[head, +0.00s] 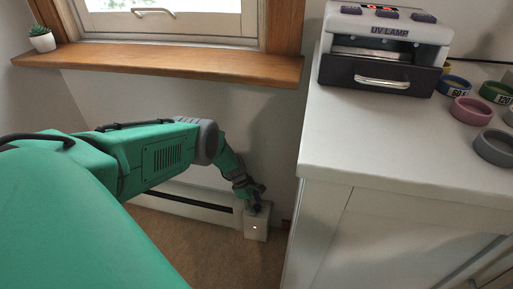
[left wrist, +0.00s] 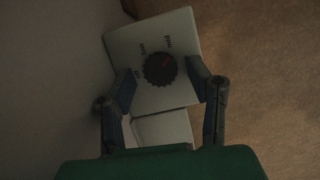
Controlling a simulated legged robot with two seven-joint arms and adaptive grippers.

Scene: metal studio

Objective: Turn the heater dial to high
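The heater dial (left wrist: 160,69) is a round black knob with ridged edges on a pale control box (left wrist: 180,35). A red mark on it points to the upper right. Small dark labels are printed left of and above it; they are hard to read, and the right finger may cover part of the face. My left gripper (left wrist: 162,72) is open, with one finger on each side of the dial and a visible gap to it on both sides. In the head view the left gripper (head: 254,196) is at the top of the box (head: 257,228), and the dial is hidden.
The long white baseboard heater (head: 190,205) runs along the wall left of the box. A white cabinet (head: 390,160) stands close on the right, with a UV lamp (head: 385,45) and coloured rings on top. A wooden window sill (head: 170,62) juts out above my arm.

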